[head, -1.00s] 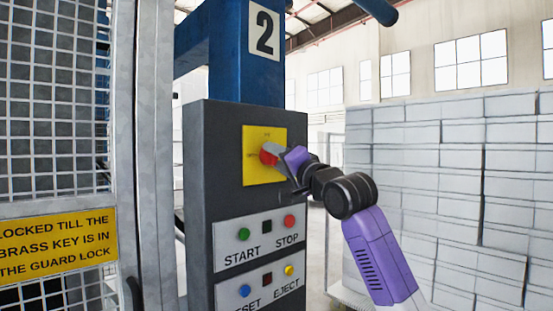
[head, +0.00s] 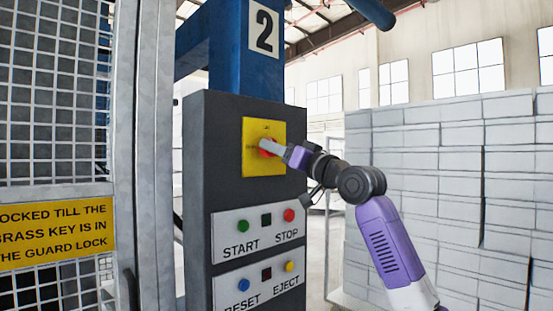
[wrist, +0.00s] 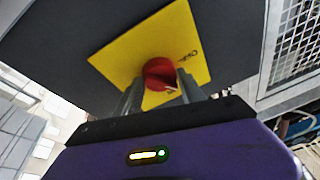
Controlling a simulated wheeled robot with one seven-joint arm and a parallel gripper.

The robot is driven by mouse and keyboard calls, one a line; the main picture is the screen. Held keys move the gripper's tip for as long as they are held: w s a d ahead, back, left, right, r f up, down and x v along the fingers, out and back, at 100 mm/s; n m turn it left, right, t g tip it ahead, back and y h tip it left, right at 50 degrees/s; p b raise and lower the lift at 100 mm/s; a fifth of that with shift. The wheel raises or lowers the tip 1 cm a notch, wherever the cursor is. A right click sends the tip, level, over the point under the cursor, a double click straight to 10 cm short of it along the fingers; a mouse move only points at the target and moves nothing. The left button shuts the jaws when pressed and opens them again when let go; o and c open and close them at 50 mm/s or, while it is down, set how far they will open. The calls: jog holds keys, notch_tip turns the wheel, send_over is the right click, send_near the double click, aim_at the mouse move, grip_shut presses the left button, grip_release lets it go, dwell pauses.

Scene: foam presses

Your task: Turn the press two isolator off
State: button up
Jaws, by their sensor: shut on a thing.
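The press two isolator is a red rotary knob (wrist: 159,73) on a yellow square plate (head: 264,168), high on the dark grey control column under the number 2. My gripper (head: 268,147) reaches it from the right and covers most of the knob in the head view. In the wrist view my gripper's fingers (wrist: 157,93) stand on both sides of the knob, shut on it. Part of a label shows on the plate in the wrist view, tilted and too small to read surely. The knob's exact setting is hard to tell.
Below the isolator are a START/STOP panel (head: 257,233) and a RESET/EJECT panel (head: 259,283). A mesh guard gate (head: 55,150) with a yellow notice (head: 56,233) stands at left. White stacked blocks (head: 450,190) fill the right.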

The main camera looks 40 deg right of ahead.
jog(key=n+y, duration=0.1)
jog(key=n, duration=0.3)
jog(key=n+g+y+b, duration=0.1)
jog(key=n+y, duration=0.1)
jog(key=n, duration=0.2)
jog(key=n+g+y+b, duration=0.1)
jog(key=n, duration=0.4)
jog(key=shift+d+r, duration=0.1)
jog(key=shift+d, duration=0.1)
jog(key=shift+n, duration=0.4)
jog(key=o, duration=1.4)
jog(key=shift+c, duration=0.2)
jog(key=b+v, duration=0.2)
jog(key=v, duration=0.5)
jog(key=shift+s+d, duration=0.15)
jog(key=shift+s, duration=0.25)
